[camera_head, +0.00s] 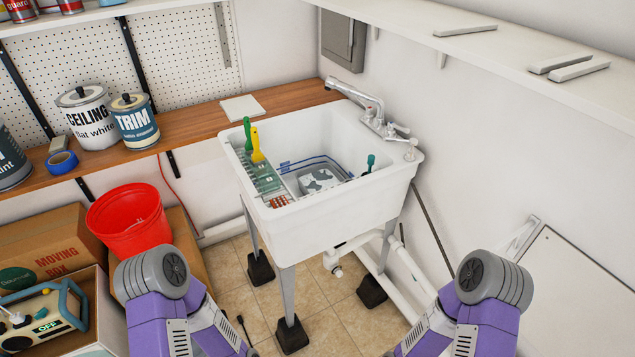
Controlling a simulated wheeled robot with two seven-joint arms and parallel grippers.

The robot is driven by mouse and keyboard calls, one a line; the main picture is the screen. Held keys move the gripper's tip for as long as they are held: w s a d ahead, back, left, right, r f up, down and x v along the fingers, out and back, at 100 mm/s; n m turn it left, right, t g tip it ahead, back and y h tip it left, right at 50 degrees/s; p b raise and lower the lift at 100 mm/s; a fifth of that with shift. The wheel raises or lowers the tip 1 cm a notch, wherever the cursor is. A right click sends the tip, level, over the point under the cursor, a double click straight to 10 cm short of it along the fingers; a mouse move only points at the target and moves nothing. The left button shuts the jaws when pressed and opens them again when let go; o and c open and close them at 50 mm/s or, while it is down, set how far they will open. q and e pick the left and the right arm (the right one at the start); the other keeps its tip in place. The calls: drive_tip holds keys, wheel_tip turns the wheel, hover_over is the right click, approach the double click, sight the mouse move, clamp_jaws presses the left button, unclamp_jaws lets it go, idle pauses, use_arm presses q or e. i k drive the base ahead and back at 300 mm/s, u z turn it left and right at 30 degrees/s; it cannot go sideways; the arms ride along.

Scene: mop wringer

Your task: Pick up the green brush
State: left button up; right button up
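A bright green handle (247,134) stands upright at the left inner side of the white sink (325,222), behind a yellow handle (257,146). A dark teal-green handle (370,162) sticks up at the right side of the basin, its lower end hidden. I cannot tell for sure which of the two green handles belongs to the brush; no bristles show clearly. My two purple arms come in at the bottom left and bottom right, in front of the sink and apart from it. I see neither gripper's fingertips.
A faucet (362,97) rises at the sink's back right corner. A greenish tray (268,182) lies along the basin's left side, beside a grey-white item (319,180). A red bucket (130,222) stands at left. Paint cans (134,122) line the wooden counter (195,125).

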sight(249, 149)
drive_tip(key=u, duration=1.9)
drive_tip(key=i, duration=1)
drive_tip(key=z, duration=2.8)
